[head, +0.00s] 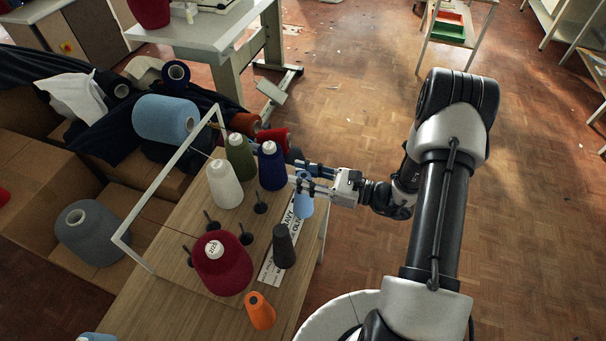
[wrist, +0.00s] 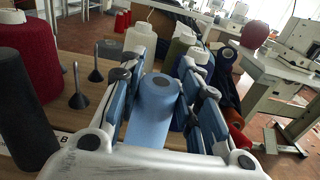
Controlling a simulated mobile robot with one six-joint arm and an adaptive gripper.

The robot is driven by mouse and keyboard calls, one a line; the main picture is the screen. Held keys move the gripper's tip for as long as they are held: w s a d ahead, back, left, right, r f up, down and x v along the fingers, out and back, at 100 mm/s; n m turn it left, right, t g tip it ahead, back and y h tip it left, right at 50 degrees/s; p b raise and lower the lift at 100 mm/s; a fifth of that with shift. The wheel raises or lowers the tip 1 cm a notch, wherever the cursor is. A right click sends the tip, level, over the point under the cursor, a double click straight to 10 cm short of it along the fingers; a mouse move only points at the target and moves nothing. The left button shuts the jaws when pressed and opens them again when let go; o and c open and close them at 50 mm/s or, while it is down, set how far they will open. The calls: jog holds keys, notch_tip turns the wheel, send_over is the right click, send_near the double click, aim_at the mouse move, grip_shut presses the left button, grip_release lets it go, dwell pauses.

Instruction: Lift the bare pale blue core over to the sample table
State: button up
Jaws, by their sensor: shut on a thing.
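The bare pale blue core (head: 304,206) is upright at the right edge of the wooden table (head: 182,304). My gripper (head: 300,180) reaches in from the right and is shut on it. In the wrist view the core (wrist: 156,112) stands between the two blue-padded fingers, its dark top hole showing. Its lower end is hidden there, and I cannot tell whether it touches the table. A pale grey table (head: 205,32) at the back left carries a dark red cone and part of a machine; I see no label naming it the sample table.
Close to the gripper stand a navy cone (head: 272,168), an olive cone (head: 240,158) and a white cone (head: 224,186). A dark grey cone (head: 284,247), a big dark red cone (head: 222,268) and an orange cone (head: 260,311) stand nearer. Open parquet floor lies to the right.

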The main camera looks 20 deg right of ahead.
jog(key=shift+f, duration=0.35)
dwell(0.3)
jog(key=o, duration=1.1)
jog(key=v, duration=1.2)
jog(key=s+a+r+n+g+h, duration=0.4)
jog(key=s+a+r+n+g, duration=0.4)
jog(key=a+r+n+g, duration=0.4)
jog(key=s+d+r+n+t+h, duration=0.2)
jog(key=s+r+n+t+h, duration=0.4)
jog(key=s+r+n+h, duration=0.3)
jog(key=r+n+h, duration=0.1)
jog(key=n, duration=0.2)
jog(key=shift+s+d+n+t+h, duration=0.25)
jog(key=shift+n+t+h, duration=0.15)
